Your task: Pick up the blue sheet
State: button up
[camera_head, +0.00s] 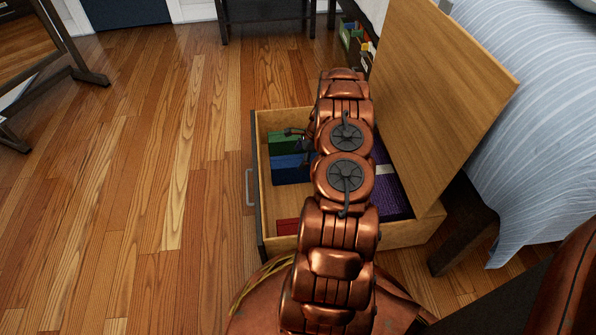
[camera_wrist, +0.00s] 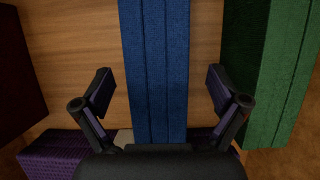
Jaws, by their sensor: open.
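The blue sheet (camera_head: 290,169) is a folded blue cloth lying in an open wooden drawer box, just left of my arm in the head view. In the wrist view the blue sheet (camera_wrist: 157,62) runs down the middle. My gripper (camera_wrist: 159,88) is open above it, with one black finger on each side of the cloth and bare wood showing between. The fingers are not closed on anything. In the head view my gripper is mostly hidden by my copper arm. The near end of the sheet is hidden by the gripper's body.
A green folded cloth (camera_wrist: 289,70) lies right of the blue one in the wrist view. A purple folded cloth (camera_wrist: 60,156) lies near the gripper's base. The wooden drawer (camera_head: 262,232) stands beside the bed (camera_head: 545,120). A red item (camera_head: 287,227) sits in its front corner.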

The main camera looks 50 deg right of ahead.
jog(key=b+x, duration=0.2)
jog(key=x, duration=0.2)
jog(key=shift+s+a+f, duration=0.1)
jog(key=shift+c, duration=0.2)
jog(key=c, duration=1.6)
